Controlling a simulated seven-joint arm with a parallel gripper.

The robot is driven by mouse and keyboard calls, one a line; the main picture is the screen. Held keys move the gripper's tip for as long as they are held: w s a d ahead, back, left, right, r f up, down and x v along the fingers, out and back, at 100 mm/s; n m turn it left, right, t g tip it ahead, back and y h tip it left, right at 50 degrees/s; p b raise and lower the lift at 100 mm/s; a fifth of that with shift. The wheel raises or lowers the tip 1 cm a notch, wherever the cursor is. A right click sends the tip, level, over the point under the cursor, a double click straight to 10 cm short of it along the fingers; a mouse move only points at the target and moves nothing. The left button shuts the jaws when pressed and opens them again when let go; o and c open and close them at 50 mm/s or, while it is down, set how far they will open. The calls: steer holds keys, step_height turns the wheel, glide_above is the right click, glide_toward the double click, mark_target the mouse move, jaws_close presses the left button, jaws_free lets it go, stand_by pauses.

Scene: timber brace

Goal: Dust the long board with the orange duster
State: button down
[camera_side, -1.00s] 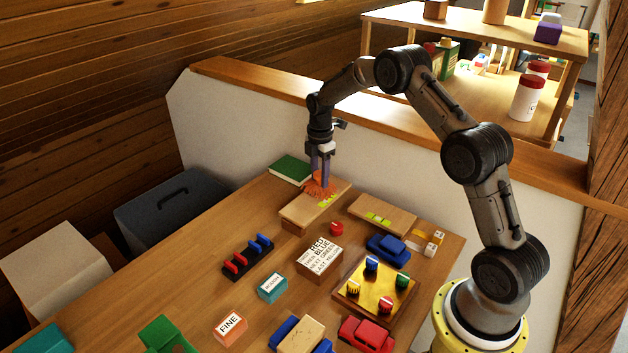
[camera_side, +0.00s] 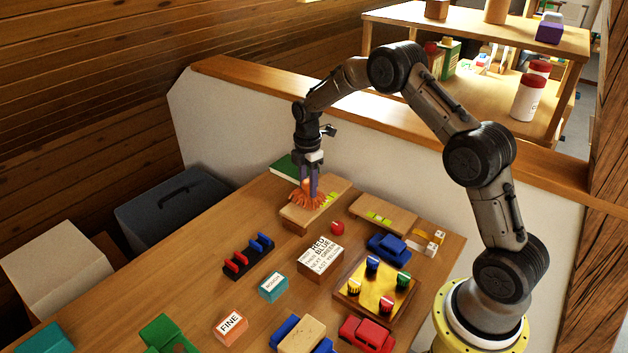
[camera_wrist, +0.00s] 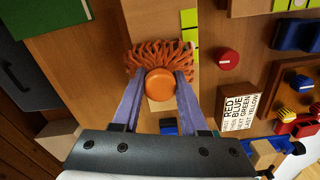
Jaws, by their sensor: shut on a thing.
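My gripper (camera_side: 312,188) is shut on the orange duster (camera_side: 305,198), which has a round orange handle and shaggy orange bristles. In the wrist view the duster (camera_wrist: 160,85) sits between the purple fingers (camera_wrist: 158,100). The bristles are over the near-left part of a long wooden board (camera_side: 334,189) and appear to touch it. The board also shows in the wrist view (camera_wrist: 152,18), with yellow-green patches beside the bristles. Part of the board is hidden under the duster.
A second board (camera_side: 383,215) with yellow-green patches lies to the right. A red round piece (camera_side: 337,228), a lettered block (camera_side: 320,258), a peg rack (camera_side: 248,256) and a blue car (camera_side: 388,248) stand nearby. A green book (camera_side: 284,168) lies behind. A low wall edges the table.

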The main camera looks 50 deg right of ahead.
steer(key=shift+a, duration=2)
steer(key=shift+a+r, duration=0.15)
steer(key=shift+r, duration=0.05)
step_height(320, 180, up, 8)
steer(key=shift+f, duration=0.15)
